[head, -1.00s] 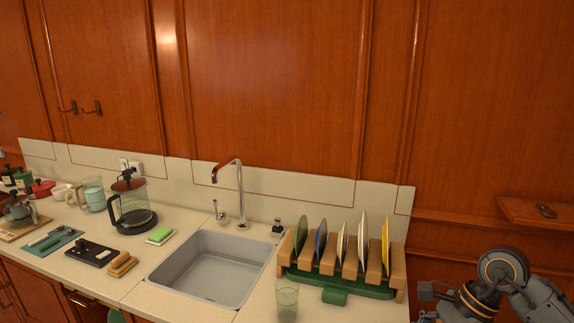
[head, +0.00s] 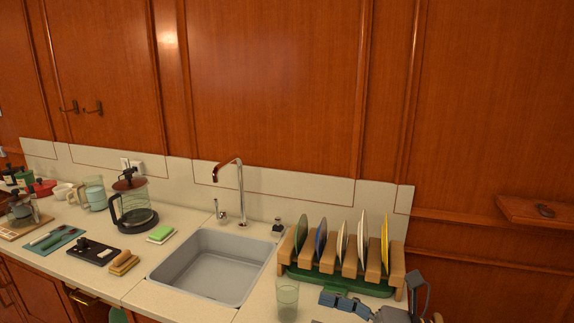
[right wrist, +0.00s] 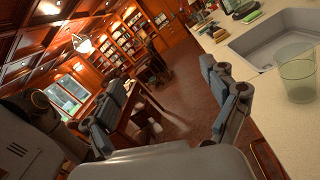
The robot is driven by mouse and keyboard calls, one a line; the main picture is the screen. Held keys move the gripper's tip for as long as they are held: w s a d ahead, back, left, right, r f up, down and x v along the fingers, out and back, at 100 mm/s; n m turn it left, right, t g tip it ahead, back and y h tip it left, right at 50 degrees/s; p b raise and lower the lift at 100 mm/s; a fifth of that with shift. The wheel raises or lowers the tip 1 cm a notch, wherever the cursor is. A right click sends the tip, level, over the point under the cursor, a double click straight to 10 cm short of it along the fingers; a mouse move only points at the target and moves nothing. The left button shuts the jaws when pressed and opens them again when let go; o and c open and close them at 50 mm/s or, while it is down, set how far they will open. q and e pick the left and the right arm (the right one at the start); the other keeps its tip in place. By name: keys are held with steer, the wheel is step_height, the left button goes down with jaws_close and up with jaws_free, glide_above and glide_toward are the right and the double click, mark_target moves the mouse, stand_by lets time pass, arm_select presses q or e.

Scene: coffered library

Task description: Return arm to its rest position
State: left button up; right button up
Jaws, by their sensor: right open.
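My right gripper (head: 345,304) shows at the bottom right of the head view, in front of the dish rack and right of the glass. Its blue-grey fingers also show in the right wrist view (right wrist: 160,80), spread wide apart with nothing between them. Part of my right wrist shows beside the rack's right end. A clear glass (head: 287,299) stands upright on the counter. In the right wrist view the glass (right wrist: 298,78) is right of the right finger, apart from it. My left gripper is in neither view.
The wooden dish rack (head: 398,264) holds several upright plates on a green base. The sink (head: 205,268) and tap (head: 240,190) are left of it. A French press (head: 133,208) and sponge (head: 160,234) stand farther left. A wooden ledge (head: 535,212) juts out at right.

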steer(key=w+d+r+m+t+h, duration=0.15)
steer(key=d+m+t+h, duration=0.25)
steer(key=m+t, duration=0.5)
steer(key=w+d+r+m+t+h, duration=0.1)
steer(key=w+d+m+t+h, duration=0.4)
steer(key=m, duration=0.7)
steer(key=s+d+f+m+g+h, duration=0.2)
steer(key=d+f+m+h, duration=0.25)
steer(key=f+m, duration=0.35)
steer(key=s+d+f+m+g+h, duration=0.2)
steer(key=s+d+f+m+h, duration=0.15)
steer(key=f+m+h, duration=0.35)
steer(key=s+a+f+m+g+y, duration=0.1)
steer(key=s+f+m+g, duration=0.3)
steer(key=s+f+g, duration=0.5)
steer(key=s+a+f+m+g+y, duration=0.25)
steer(key=s+f+m, duration=0.4)
steer(key=s, duration=0.65)
step_height(320, 180, down, 25)
steer(key=n+g+h, duration=0.1)
steer(key=n+g, duration=0.1)
steer(key=s+d+f, duration=0.2)
steer(key=s+f, duration=0.6)
steer(key=f, duration=0.1)
steer(key=s+d+f+g, duration=0.1)
steer(key=s+f, duration=0.8)
steer(key=shift+d+f, duration=0.2)
steer(key=shift+d, duration=0.2)
